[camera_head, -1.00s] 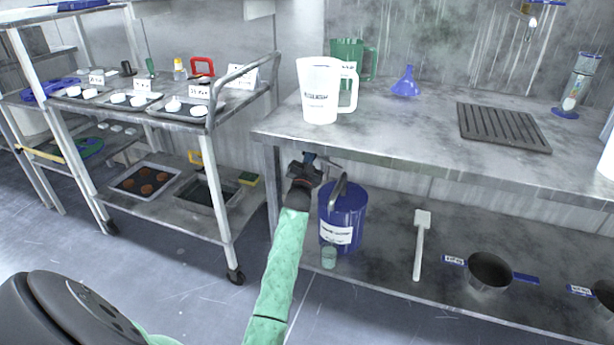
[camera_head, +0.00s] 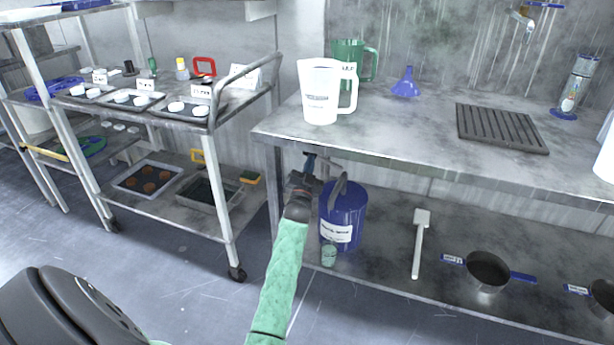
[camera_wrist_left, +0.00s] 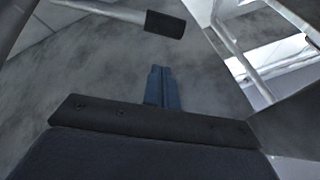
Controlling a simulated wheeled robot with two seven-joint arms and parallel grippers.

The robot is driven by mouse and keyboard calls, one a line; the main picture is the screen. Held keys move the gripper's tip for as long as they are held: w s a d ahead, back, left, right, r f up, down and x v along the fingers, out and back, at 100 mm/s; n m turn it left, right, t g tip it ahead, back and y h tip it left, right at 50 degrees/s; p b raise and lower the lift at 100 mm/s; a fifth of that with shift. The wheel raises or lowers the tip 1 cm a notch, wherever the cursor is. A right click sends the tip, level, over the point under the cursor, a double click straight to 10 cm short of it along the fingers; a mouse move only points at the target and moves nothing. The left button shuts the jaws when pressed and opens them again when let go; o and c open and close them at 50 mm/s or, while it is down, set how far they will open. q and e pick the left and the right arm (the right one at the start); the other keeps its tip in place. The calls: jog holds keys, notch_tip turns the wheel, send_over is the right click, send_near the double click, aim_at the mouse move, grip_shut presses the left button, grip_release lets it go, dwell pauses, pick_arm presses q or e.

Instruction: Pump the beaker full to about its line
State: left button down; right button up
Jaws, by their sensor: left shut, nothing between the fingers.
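A blue drum (camera_head: 344,222) with a white label stands on the lower shelf of the steel bench. A small greenish beaker (camera_head: 329,256) stands at its front foot; its line and liquid level are too small to read. My left gripper (camera_head: 309,163) is beside the drum's top, under the bench top, with its fingers together and empty. The blue fingertips (camera_wrist_left: 162,76) are together in the left wrist view. A pale rod with a dark grip (camera_wrist_left: 165,24), apparently the pump handle, lies just beyond them, apart from them. My right gripper is out of view.
The bench top (camera_head: 400,135) hangs close above my left gripper. A white jug (camera_head: 320,95) and blue funnel (camera_head: 405,84) stand on it. A white paddle (camera_head: 421,240) and a pot (camera_head: 487,272) are on the lower shelf. A trolley (camera_head: 228,200) stands left.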

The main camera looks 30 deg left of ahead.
pick_arm(q)
jog(key=v, duration=0.4)
jog(key=shift+s+d+f, duration=0.15)
jog(key=shift+s, duration=0.1)
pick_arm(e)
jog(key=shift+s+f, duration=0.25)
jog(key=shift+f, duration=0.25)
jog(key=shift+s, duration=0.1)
